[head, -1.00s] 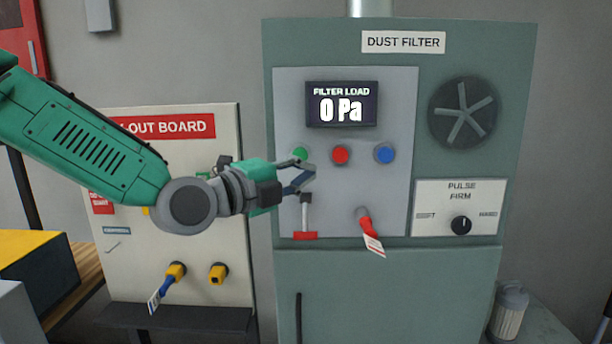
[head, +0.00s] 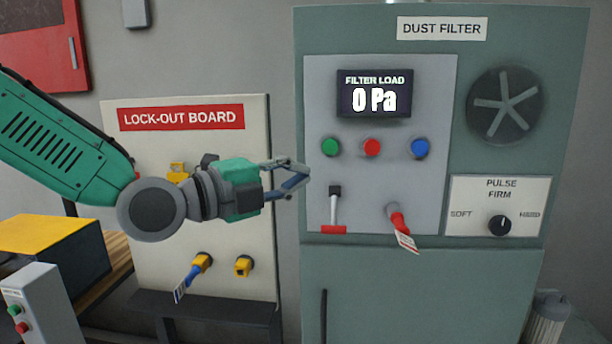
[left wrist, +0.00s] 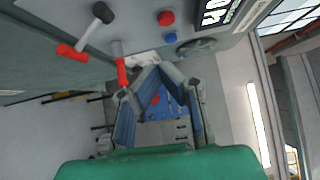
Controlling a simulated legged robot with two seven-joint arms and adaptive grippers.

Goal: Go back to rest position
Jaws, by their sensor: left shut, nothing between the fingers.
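My left gripper (head: 300,179) is in the middle of the head view, in front of the gap between the lock-out board and the dust filter cabinet. Its fingertips meet and hold nothing. In the left wrist view the shut fingers (left wrist: 150,75) show at the centre, apart from the panel. My green left arm comes in from the left and hides part of the lock-out board. My right gripper is not in view.
The dust filter cabinet (head: 430,285) stands at right, with a green button (head: 330,147), a black-topped lever (head: 335,208) and a tagged red handle (head: 398,222). The lock-out board (head: 130,140) is behind my arm. A yellow-topped box (head: 50,240) and a button box (head: 38,305) are at lower left.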

